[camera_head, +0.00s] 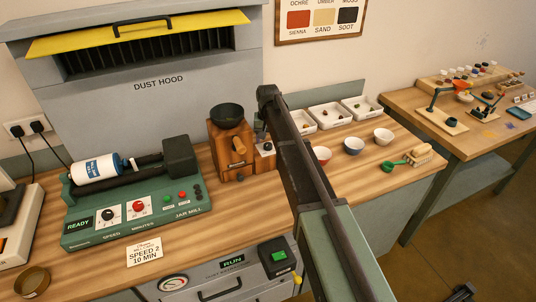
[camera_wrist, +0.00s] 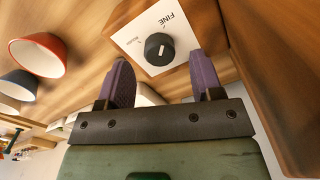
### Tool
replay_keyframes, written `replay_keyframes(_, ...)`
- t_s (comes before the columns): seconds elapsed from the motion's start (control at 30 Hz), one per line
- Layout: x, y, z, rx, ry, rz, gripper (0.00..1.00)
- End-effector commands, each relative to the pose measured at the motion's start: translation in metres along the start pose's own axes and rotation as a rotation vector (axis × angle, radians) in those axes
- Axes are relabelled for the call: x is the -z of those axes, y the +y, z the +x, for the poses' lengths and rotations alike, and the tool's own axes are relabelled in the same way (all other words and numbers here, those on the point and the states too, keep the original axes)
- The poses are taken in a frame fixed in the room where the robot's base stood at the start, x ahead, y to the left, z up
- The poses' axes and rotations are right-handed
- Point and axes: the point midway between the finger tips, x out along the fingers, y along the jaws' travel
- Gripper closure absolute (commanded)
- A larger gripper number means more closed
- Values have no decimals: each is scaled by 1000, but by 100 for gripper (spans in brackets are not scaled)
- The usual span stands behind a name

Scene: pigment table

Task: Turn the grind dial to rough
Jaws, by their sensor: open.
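The grind dial (camera_wrist: 159,49) is a round black knob with a white pointer mark. It sits on a white plate (camera_wrist: 137,31) in the wrist view. The plate reads FINE, with a smaller word, apparently ROUGH, to its left. The pointer mark seems to run towards the FINE side, but its exact direction is hard to tell. My gripper (camera_wrist: 162,76) has two purple fingers, spread apart and empty. The dial shows beyond the gap between the fingertips, not gripped. In the head view, the plate (camera_head: 268,148) is beside the wooden grinder (camera_head: 229,150), with my arm hiding part of the area.
The grinder's wooden body (camera_wrist: 276,70) stands close at the right in the wrist view. A red bowl (camera_wrist: 38,55) is at the left. In the head view, a jar mill (camera_head: 135,200) stands left, and bowls (camera_head: 354,145) and white trays (camera_head: 327,116) are right of my arm.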

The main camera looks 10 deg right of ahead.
Motion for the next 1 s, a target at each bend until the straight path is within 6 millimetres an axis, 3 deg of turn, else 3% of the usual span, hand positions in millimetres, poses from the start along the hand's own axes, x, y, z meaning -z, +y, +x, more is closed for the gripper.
replay_keyframes(0.03, 0, 0, 20, 0, 0, 0, 40)
replay_keyframes(0.1, 0, 0, 26, 0, 0, 0, 40)
replay_keyframes(0.4, 0, 0, 25, 0, 0, 0, 40)
replay_keyframes(0.73, 0, 0, 25, 0, 0, 0, 89)
replay_keyframes(1.0, 0, 0, 25, 0, 0, -27, 89)
